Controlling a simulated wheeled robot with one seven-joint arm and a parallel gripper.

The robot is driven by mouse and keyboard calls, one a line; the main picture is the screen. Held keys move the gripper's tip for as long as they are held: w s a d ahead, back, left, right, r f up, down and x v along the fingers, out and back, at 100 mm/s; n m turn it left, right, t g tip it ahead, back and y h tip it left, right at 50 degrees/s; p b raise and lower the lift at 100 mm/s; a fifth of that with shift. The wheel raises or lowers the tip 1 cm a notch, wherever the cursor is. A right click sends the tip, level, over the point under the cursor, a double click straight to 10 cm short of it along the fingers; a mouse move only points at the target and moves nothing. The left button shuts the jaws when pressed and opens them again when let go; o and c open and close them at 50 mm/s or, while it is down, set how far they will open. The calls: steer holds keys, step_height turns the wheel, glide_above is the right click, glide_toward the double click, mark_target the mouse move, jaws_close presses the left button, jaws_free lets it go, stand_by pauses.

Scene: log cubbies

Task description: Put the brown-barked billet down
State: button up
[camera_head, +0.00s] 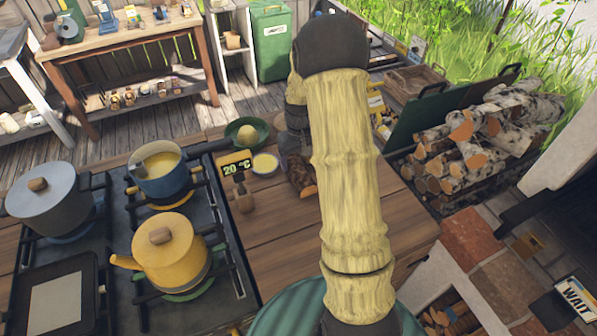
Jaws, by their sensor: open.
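The brown-barked billet (300,172) lies on the wooden counter (283,232), with its orange cut end facing the front. My arm crosses the middle of the view and hides the area to the billet's right. My gripper (293,146) is dark, partly hidden behind my arm, and sits right at the billet's far end. It is open; its fingertips are hard to make out, and I cannot tell whether they touch the billet.
A stove with a yellow kettle (168,250) stands left. Birch logs (470,145) fill a crate at right. Bare counter lies in front.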

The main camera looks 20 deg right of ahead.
mark_target(299, 168)
steer(key=shift+f, duration=0.1)
steer(key=shift+w+f+p, duration=0.15)
steer(key=shift+f+p, duration=0.85)
steer(key=shift+f, duration=1.55)
steer(key=c, duration=1.3)
steer(key=shift+r, duration=0.1)
step_height(299, 168, up, 10)
steer(key=shift+f+b, duration=0.1)
steer(key=shift+b, duration=1)
